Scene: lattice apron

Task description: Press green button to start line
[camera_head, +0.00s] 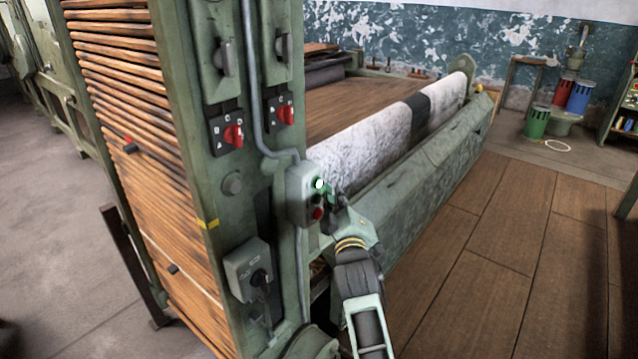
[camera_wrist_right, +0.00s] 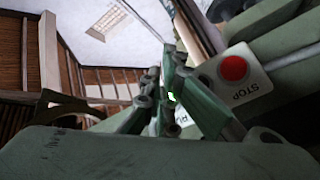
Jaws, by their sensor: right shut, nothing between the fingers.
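A small control box (camera_head: 302,197) with a lit green button (camera_head: 319,184) and a red button (camera_head: 317,213) below it is fixed to the green machine post. My right gripper (camera_head: 328,193) is shut and empty, with its fingertips close beside the green button. In the right wrist view, my gripper (camera_wrist_right: 172,75) points at the box, and a green glow (camera_wrist_right: 171,97) shows between the finger links. The red stop button (camera_wrist_right: 233,68) is clear to the right there. I cannot tell whether the fingertips touch the green button. My left gripper is not in view.
Two red rotary switches (camera_head: 233,135) sit higher on the post, and a grey lever box (camera_head: 248,270) sits lower. A conduit (camera_head: 253,80) runs down the post. A white fabric roll (camera_head: 370,145) lies behind my right arm. The wooden floor (camera_head: 480,260) to the right is clear.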

